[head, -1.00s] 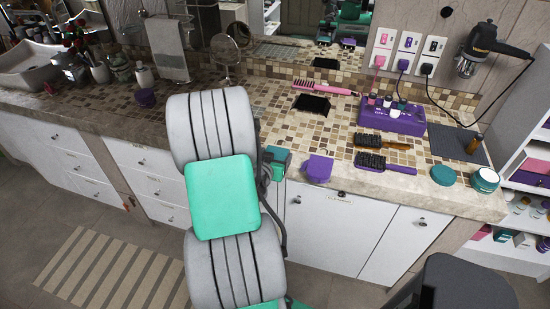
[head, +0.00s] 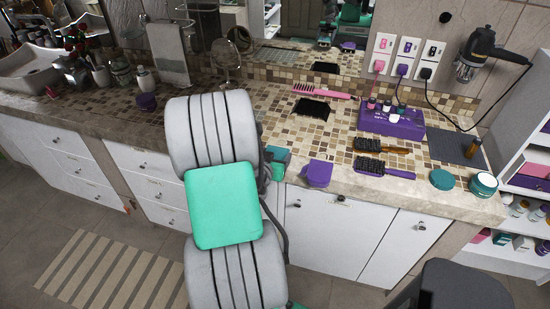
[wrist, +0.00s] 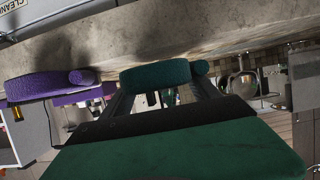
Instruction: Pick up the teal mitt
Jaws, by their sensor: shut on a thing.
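The teal mitt (wrist: 155,73) is between the fingertips of my gripper (wrist: 160,92) in the wrist view, its rounded end and small thumb showing past the fingers. My gripper is shut on it. In the head view the teal mitt (head: 279,155) shows at the counter's front edge, just right of my arm, which hides most of my gripper. I cannot tell whether the mitt touches the counter. A purple mitt (head: 317,173) of similar shape lies just to its right on the counter edge; it also shows in the wrist view (wrist: 45,85).
The mosaic counter (head: 335,140) holds a purple box (head: 392,122) with bottles, two brushes (head: 384,167), a pink comb (head: 322,91) and a teal round tin (head: 442,180). A dark stool (head: 460,285) stands at the lower right. A striped mat lies on the floor.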

